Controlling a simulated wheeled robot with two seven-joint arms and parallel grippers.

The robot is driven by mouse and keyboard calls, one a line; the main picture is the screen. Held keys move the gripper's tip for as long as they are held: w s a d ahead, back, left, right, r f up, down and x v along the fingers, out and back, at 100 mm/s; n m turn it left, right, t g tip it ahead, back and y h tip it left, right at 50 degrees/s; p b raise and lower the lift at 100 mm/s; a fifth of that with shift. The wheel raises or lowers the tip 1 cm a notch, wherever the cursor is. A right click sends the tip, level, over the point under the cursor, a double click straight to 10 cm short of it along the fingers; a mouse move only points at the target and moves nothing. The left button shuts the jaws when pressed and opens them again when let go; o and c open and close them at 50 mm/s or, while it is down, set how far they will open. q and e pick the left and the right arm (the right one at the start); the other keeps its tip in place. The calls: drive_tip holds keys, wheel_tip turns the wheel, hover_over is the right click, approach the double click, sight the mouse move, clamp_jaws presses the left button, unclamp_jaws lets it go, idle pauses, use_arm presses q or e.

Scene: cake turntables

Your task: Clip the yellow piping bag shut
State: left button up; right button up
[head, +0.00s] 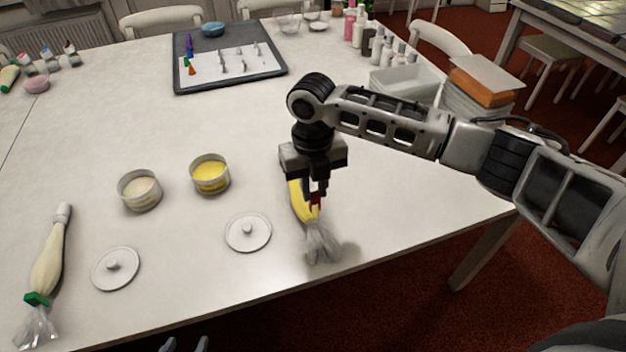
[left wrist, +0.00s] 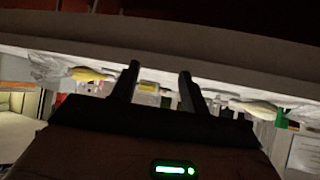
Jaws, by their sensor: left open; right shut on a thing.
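The yellow piping bag (head: 302,208) lies near the table's front edge, its clear crumpled end (head: 322,243) toward me. It also shows at the left of the left wrist view (left wrist: 92,74). My right gripper (head: 316,195) points down over the bag's neck, shut on a red clip (head: 315,201). The clip is at the neck; I cannot tell whether it is closed around it. The gripper hides part of the bag. My left gripper (head: 186,344) is open and empty in front of the table edge; its two fingers stand apart in the left wrist view (left wrist: 158,72).
A cream piping bag (head: 48,265) with a green clip (head: 37,299) lies at left. Two bowls, cream (head: 140,190) and yellow (head: 210,174), and two white lids (head: 248,232) (head: 116,268) lie between. A dark tray of nozzles (head: 228,82) is at the back.

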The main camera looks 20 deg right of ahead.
sight(314, 202)
drive_tip(key=shift+f+b, duration=0.9)
wheel_tip(314, 202, down, 2)
drive_tip(key=b, duration=0.2)
drive_tip(key=shift+s+f+b, duration=0.1)
drive_tip(key=shift+f+b, duration=0.15)
drive_tip(key=shift+b, duration=0.1)
drive_tip(key=shift+f, duration=0.55)
use_arm(q)
drive_tip(key=shift+d+f, duration=0.3)
drive_tip(key=shift+f, duration=0.25)
drive_tip(key=shift+d+f, duration=0.25)
drive_tip(key=shift+f, duration=0.25)
use_arm(e)
drive_tip(key=shift+f, duration=0.1)
use_arm(q)
drive_tip(key=shift+r+p, duration=0.2)
drive_tip(key=shift+p, duration=0.1)
drive_tip(key=shift+w+r, duration=0.2)
drive_tip(key=shift+r+p, duration=0.25)
drive_tip(key=shift+p, duration=0.05)
use_arm(e)
drive_tip(key=shift+f, duration=0.1)
use_arm(q)
drive_tip(key=shift+s+f, duration=0.2)
drive_tip(key=shift+s, duration=0.05)
use_arm(e)
drive_tip(key=shift+f, duration=0.2)
